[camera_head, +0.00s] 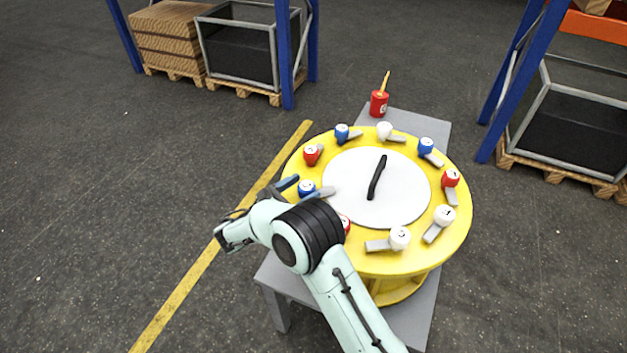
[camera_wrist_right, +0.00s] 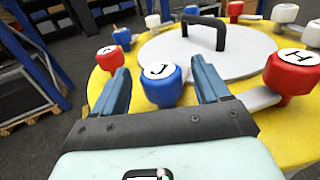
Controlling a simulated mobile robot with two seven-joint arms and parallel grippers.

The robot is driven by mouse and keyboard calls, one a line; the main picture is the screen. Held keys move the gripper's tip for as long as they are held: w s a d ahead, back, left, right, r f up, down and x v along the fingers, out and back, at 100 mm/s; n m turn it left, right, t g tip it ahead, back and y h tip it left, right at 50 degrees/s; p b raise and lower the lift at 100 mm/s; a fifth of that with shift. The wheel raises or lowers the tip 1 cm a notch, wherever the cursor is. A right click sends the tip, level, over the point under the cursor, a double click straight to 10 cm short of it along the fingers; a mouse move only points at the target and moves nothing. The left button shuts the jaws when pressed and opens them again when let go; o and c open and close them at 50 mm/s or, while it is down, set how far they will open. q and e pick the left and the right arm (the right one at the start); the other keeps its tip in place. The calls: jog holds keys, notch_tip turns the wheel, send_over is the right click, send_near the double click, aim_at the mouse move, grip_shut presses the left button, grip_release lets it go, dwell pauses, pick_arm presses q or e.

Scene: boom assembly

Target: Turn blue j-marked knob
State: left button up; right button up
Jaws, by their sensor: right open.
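The blue knob marked J (camera_wrist_right: 163,85) stands on the yellow round table-like disc, and it also shows in the head view (camera_head: 307,188) with its grey lever pointing inward. My right gripper (camera_wrist_right: 160,66) is open, with one blue finger on each side of the J knob. Gaps show between the knob and both fingers in the wrist view, so it is not gripped. In the head view my right gripper (camera_head: 302,188) reaches over the near left rim of the disc (camera_head: 460,222). My left gripper is not in view.
A red knob marked H (camera_wrist_right: 293,72) is right of the J knob, and another red knob (camera_wrist_right: 109,57) is left of it. Several other knobs ring the white centre plate (camera_head: 400,205) with its black handle (camera_head: 377,177). A red canister (camera_head: 379,104) stands behind.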

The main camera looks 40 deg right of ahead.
aim_at(307, 180)
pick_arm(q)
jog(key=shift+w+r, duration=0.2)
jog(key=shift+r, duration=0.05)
pick_arm(e)
jog(key=shift+w+d, duration=0.1)
jog(key=shift+d, duration=2.1)
jog(key=shift+c, duration=0.2)
jog(key=c, duration=0.9)
